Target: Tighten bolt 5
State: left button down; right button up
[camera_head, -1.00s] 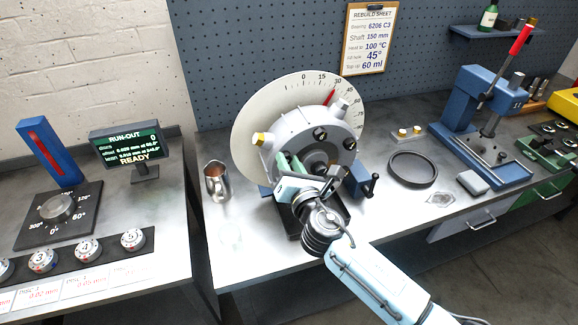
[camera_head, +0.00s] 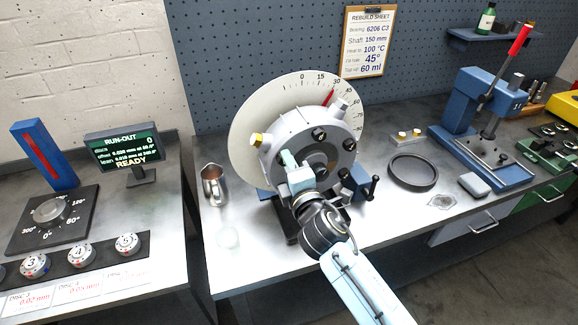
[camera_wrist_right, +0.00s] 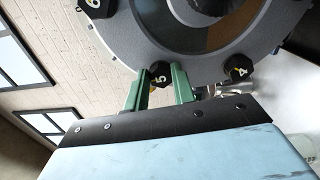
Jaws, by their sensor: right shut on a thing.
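The grey rotor housing (camera_head: 284,141) stands on the bench in front of a round white degree dial (camera_head: 246,128). My right gripper (camera_head: 290,161) reaches up to the lower left of the rotor face. In the right wrist view its green fingers (camera_wrist_right: 160,84) are shut on bolt 5 (camera_wrist_right: 160,72), a black bolt head with a yellow 5, at the rotor's rim. Bolt 4 (camera_wrist_right: 238,67) sits to its right and bolt 6 (camera_wrist_right: 95,4) at the upper left. In the head view bolt 5 is hidden behind my gripper. My left gripper is not in view.
A metal jug (camera_head: 213,184) stands left of the rotor. A black ring (camera_head: 413,186) and a blue press (camera_head: 468,120) are to the right. A run-out display (camera_head: 124,148) reads READY. The bench front is mostly clear.

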jog(key=shift+f+m, duration=0.15)
jog(key=shift+m, duration=3.55)
jog(key=o, duration=1)
jog(key=v, duration=1.3)
jog(key=shift+s, duration=0.2)
